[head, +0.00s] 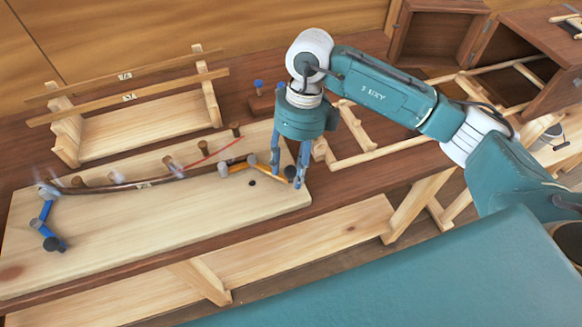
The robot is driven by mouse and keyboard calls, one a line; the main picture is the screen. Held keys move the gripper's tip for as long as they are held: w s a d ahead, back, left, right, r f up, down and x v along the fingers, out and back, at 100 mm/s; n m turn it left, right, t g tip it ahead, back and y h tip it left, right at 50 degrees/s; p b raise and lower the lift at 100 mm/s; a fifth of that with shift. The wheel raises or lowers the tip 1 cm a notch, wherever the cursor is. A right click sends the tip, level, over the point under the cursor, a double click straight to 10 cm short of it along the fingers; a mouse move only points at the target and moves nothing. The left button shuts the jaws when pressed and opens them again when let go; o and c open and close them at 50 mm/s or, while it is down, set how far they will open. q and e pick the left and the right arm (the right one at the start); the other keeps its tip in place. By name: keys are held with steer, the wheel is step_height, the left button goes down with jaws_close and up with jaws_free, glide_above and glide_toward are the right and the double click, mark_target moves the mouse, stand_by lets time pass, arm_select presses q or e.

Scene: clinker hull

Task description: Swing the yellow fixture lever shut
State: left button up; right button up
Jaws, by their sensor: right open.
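The yellow fixture lever (267,171) sits near the right end of the pale wooden board (150,240). It slants away from the end of a dark curved strip (140,184), down to the right, with a dark knob (290,172) at its tip. My right gripper (288,175) points down with two blue fingers, one on each side of the lever's outer part in the picture. It is open. I cannot tell whether a finger touches the lever. A blue lever (45,212) stands at the board's left end. My left gripper is not in view.
Several brown pegs (196,169) stand along the curved strip. A wooden rack (150,125) with two slats is behind the board. A ladder-like wooden frame (385,150) lies to the right, with open wooden boxes (430,35) farther back. The board's front area is clear.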

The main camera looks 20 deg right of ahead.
steer(key=shift+s+a+f, duration=0.1)
steer(key=shift+a+f, duration=0.05)
steer(key=shift+f, duration=0.7)
jaws_close()
